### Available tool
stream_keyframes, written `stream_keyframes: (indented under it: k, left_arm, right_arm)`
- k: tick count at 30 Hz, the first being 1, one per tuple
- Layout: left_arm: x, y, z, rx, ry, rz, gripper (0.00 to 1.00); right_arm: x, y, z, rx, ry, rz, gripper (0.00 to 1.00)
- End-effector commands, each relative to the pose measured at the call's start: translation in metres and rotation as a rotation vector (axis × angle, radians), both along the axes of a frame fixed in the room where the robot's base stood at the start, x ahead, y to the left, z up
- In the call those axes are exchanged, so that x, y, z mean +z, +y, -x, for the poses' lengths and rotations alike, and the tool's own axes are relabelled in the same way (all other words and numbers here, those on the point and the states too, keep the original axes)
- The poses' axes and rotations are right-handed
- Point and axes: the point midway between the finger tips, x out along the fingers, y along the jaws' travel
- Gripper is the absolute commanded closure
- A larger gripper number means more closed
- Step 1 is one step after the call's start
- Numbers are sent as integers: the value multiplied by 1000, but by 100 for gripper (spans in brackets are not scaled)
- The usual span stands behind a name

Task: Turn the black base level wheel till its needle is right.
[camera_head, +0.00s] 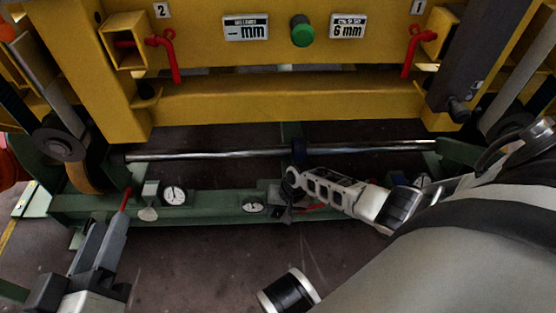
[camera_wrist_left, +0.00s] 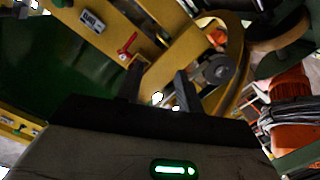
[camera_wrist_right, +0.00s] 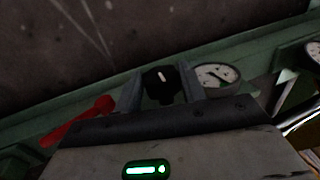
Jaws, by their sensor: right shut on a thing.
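The black base level wheel (camera_wrist_right: 160,84), with a white mark on its face, sits between the fingers of my right gripper (camera_wrist_right: 160,90) in the right wrist view. That gripper is shut on it; in the head view my right gripper (camera_head: 285,206) reaches the green base and mostly hides the wheel. The white dial (camera_wrist_right: 217,75) beside the wheel has a dark needle slanting across its face; this dial also shows in the head view (camera_head: 253,206), too small to read. My left gripper (camera_wrist_left: 160,86) is open and empty, apart from the wheel, at the lower left of the head view (camera_head: 105,226).
A second dial (camera_head: 174,195) is on the green base (camera_head: 215,207) to the left. A red lever (camera_wrist_right: 78,122) is near my right gripper. The yellow frame (camera_head: 240,100), with red handles and a green knob (camera_head: 302,30), stands above a steel bar (camera_head: 210,153).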

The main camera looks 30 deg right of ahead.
Motion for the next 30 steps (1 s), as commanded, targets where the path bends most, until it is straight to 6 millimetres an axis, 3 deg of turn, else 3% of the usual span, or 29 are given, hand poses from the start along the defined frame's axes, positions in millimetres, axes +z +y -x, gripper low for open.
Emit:
stream_keyframes:
  k: [3, 15, 30]
  left_arm:
    - [-2, 0, -2, 3, -23, 6, 64]
    - [41, 8, -23, 47, -379, -87, 64]
    - [52, 9, -25, 57, -452, -104, 64]
  right_arm:
    - [-4, -2, 2, -3, -45, -77, 82]
    - [-5, -5, 3, 1, -150, -248, 82]
    - [-3, -4, 3, 2, -168, -279, 82]
